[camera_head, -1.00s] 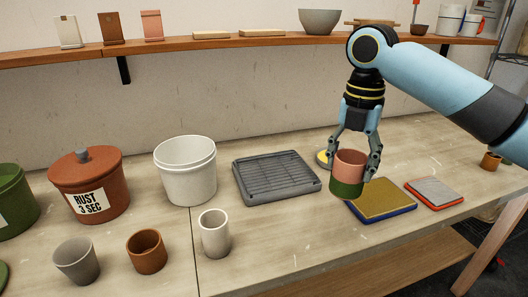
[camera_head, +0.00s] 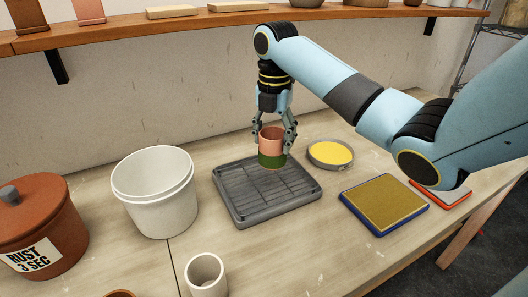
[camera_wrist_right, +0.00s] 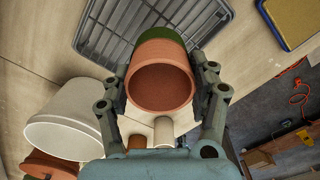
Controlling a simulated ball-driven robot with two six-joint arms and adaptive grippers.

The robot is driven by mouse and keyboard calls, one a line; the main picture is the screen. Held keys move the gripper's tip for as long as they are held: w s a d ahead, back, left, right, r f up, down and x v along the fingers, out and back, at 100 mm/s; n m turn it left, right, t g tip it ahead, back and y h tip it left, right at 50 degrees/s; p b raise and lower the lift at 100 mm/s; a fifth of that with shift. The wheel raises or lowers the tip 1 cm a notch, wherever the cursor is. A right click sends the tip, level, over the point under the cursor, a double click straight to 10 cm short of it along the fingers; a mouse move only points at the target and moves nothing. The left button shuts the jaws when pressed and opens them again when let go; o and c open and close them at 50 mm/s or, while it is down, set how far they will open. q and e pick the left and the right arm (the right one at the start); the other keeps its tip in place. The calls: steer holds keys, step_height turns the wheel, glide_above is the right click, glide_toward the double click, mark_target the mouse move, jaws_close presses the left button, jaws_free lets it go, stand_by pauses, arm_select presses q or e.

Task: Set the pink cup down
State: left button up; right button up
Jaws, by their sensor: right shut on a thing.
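The pink cup (camera_head: 272,143) has a green lower band and stands upright. My right gripper (camera_head: 274,137) is shut on it, with one finger on each side. In the head view the cup is over the back right part of the grey slatted rack (camera_head: 240,205); I cannot tell whether its base touches the slats. In the right wrist view the cup (camera_wrist_right: 160,88) sits between the fingers with its open mouth toward the camera. The grey rack (camera_wrist_right: 100,35) shows behind it. My left gripper is not in view.
A white bucket (camera_head: 160,205) stands left of the rack, and a lidded rust pot (camera_head: 35,225) further left. A round dish with yellow content (camera_head: 330,153) and a blue-edged pad (camera_head: 383,204) are to the right. A small white cup (camera_head: 205,275) is in front.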

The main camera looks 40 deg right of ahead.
mark_target(265, 151)
steer(key=shift+w+a+f, duration=0.1)
steer(key=shift+w+f, duration=0.25)
steer(key=shift+w, duration=0.25)
steer(key=shift+w+a+f, duration=0.1)
steer(key=shift+w+f, duration=0.2)
steer(key=shift+w, duration=0.25)
steer(key=shift+f, duration=0.2)
step_height(265, 151, down, 3)
steer(key=shift+f+p, duration=0.2)
steer(key=shift+p, duration=0.15)
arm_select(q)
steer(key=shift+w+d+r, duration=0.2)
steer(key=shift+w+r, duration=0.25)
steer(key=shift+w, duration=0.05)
arm_select(e)
steer(key=shift+f, duration=0.2)
steer(key=shift+f, duration=0.15)
steer(key=o, duration=1.3)
